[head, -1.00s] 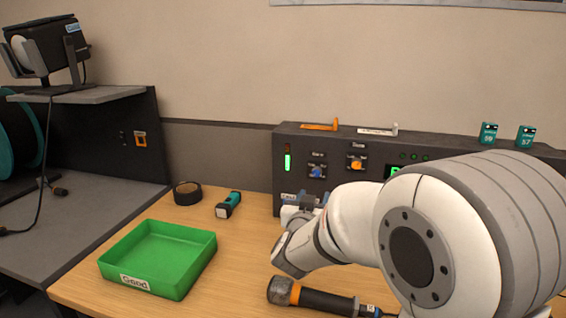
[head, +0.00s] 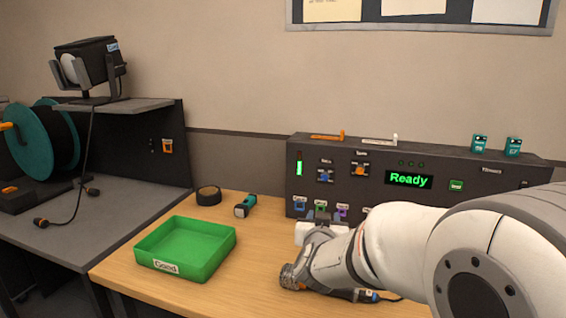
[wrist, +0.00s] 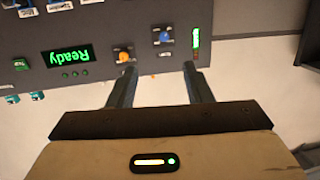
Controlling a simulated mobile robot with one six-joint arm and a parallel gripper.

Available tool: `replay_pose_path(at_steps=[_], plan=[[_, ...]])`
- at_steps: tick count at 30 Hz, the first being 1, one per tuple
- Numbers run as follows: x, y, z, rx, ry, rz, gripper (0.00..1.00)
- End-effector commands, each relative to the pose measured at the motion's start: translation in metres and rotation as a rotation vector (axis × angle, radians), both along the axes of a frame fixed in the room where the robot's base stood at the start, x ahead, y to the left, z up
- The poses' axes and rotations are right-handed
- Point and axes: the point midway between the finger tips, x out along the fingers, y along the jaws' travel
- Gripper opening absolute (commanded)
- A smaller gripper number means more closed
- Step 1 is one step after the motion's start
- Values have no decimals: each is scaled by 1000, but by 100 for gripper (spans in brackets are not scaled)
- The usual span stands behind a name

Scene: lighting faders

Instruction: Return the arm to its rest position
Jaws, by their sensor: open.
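My gripper (wrist: 160,82) is open and empty in the wrist view, its two fingers apart in front of the dark console. In the head view my gripper (head: 320,217) is small and partly hidden by my own wrist, near the console's lower left front. The console (head: 440,160) stands at the back of the wooden table and its green display (head: 409,180) reads "Ready". The wrist view shows the console (wrist: 95,25) upside down, with an orange knob (wrist: 124,57) and a blue knob (wrist: 162,37) near the fingers.
A green tray (head: 185,275) labelled "Good" stands on the table to the left. A black tape roll (head: 208,195) and a teal-and-black device (head: 245,205) lie behind it. A dark handheld tool (head: 355,295) lies partly under my arm. A lamp (head: 88,62) stands on a shelf at left.

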Motion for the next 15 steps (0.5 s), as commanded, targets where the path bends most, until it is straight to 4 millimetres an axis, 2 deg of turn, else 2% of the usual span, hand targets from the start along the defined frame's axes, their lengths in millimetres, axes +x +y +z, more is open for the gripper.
replay_pose_path(at_steps=[1,8,11,15], plan=[[-3,0,7,9,21,20,46],[-26,7,15,62,173,138,46],[-47,9,20,86,281,200,46],[-94,6,24,110,495,269,46]])
